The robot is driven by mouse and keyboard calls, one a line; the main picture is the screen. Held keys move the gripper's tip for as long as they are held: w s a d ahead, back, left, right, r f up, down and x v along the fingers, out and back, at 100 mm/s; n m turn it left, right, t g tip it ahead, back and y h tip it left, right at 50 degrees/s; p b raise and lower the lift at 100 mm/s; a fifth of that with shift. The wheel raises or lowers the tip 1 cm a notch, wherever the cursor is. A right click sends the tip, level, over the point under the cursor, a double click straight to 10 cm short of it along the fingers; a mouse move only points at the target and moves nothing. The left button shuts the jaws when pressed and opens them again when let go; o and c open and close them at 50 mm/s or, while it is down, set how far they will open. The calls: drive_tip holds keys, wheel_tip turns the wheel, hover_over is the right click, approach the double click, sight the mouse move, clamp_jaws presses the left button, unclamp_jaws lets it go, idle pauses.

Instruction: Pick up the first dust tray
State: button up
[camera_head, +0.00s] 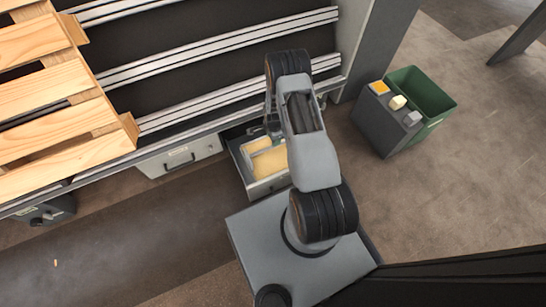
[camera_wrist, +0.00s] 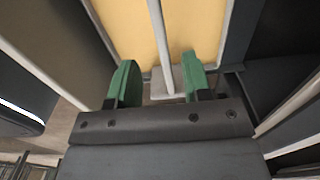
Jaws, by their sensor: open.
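The dust tray, with a pale yellow fill (camera_head: 268,162), sits in an open drawer under the conveyor in the head view. In the wrist view, the yellow fill (camera_wrist: 115,25) spans the top, split by a light grey bar with a small block (camera_wrist: 163,82) at its near end. My gripper (camera_wrist: 160,65) is open, its two green fingers on either side of this bar and block. Whether the fingers touch it I cannot tell. In the head view my arm hides the gripper and part of the tray.
The open drawer's front wall (camera_head: 268,188) faces my base. A closed drawer (camera_head: 180,155) is to its left. A wooden pallet (camera_head: 50,95) lies on the conveyor rails (camera_head: 215,45). A dark grey box (camera_head: 378,125) and a green bin (camera_head: 430,98) stand right, with open floor beyond.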

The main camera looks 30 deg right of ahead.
drive_tip(key=shift+a+f+b, duration=0.1)
drive_tip(key=shift+f+b, duration=1.65)
drive_tip(key=shift+f, duration=1.75)
drive_tip(key=shift+r, duration=0.1)
clamp_jaws()
drive_tip(key=shift+w, duration=0.1)
